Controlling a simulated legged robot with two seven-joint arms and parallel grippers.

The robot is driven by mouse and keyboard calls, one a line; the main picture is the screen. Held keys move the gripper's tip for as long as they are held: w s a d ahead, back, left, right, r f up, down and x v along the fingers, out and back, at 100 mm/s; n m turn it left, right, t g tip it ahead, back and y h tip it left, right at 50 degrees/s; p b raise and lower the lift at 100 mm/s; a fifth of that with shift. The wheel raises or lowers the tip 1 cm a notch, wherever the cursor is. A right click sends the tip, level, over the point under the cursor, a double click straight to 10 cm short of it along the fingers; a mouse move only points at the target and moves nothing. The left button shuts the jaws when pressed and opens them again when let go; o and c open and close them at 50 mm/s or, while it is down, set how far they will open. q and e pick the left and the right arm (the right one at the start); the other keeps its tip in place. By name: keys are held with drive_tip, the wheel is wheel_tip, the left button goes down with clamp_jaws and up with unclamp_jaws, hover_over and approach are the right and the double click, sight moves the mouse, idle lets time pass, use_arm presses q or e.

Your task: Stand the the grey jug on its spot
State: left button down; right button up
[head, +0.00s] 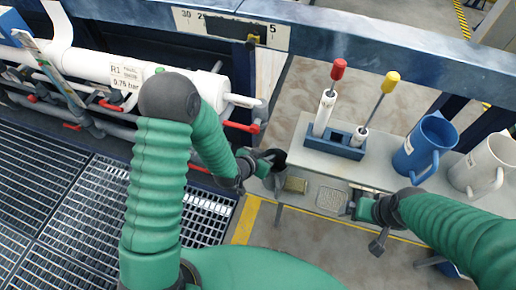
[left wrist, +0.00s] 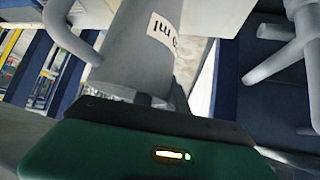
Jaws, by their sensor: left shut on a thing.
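The grey jug (left wrist: 145,50) fills the top middle of the left wrist view, with a white label ending in "ml" and a handle at left. My left gripper (left wrist: 150,100) is shut on it. In the head view the jug (head: 273,159) shows mostly as a dark mouth and some grey wall at the bench's left end; my left gripper (head: 253,164) is at its left side. Its base is hidden, so I cannot tell whether it touches anything. My right gripper (head: 360,207) is at the bench's front edge; its finger opening is unclear.
The grey bench (head: 310,150) carries a blue holder (head: 337,146) with red- and yellow-topped tools, a blue jug (head: 425,147) and a white jug (head: 485,165). A square marked plate (head: 331,198) and a small brass plate (head: 296,184) lie near its front. White pipes (head: 190,75) run at left.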

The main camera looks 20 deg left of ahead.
use_arm(q)
drive_tip(key=w+a+f+b, duration=0.3)
drive_tip(key=w+a+f, duration=0.1)
drive_tip(key=w+a, duration=0.3)
drive_tip(key=shift+f, duration=0.3)
drive_tip(key=c, duration=1.3)
unclamp_jaws()
drive_tip(key=shift+d, duration=0.1)
drive_tip(key=shift+s+r, duration=0.1)
